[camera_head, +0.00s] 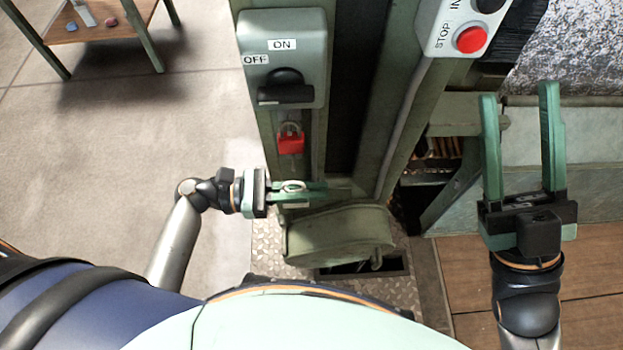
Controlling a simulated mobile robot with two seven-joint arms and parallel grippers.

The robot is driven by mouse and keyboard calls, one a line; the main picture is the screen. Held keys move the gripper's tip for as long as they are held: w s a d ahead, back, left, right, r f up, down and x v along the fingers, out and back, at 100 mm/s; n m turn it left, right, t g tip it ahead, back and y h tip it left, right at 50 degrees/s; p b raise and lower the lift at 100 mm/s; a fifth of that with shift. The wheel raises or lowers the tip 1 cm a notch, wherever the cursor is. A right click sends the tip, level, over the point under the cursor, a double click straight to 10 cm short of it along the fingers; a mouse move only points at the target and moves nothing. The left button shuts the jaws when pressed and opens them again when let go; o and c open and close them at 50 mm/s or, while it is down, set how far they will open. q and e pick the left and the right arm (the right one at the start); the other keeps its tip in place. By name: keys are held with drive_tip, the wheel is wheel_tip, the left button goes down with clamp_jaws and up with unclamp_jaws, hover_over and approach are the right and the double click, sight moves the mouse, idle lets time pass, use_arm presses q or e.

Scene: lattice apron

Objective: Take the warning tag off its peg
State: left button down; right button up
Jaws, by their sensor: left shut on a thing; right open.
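My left gripper (318,191) comes in from the left, in front of the green machine column. It is shut on the warning tag (293,187), a small pale piece mostly hidden by the green fingers. The peg cannot be made out behind the fingers, so I cannot tell whether the tag is still on it. My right gripper (519,95) is at the right, fingers pointing up the picture. It is wide open and empty, well away from the tag.
A red padlock (290,143) hangs just above my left gripper, below the grey ON/OFF switch box (283,60). A STOP button box (468,30) is at the top right. A rounded green housing (340,238) lies below my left gripper. Open floor is at the left.

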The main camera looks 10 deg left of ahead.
use_arm(q)
drive_tip(key=shift+s+d, duration=0.25)
drive_tip(key=shift+s, duration=0.55)
drive_tip(key=shift+s+d, duration=0.2)
drive_tip(key=shift+s, duration=0.6)
drive_tip(key=shift+s+d, duration=0.25)
drive_tip(key=shift+s, duration=0.55)
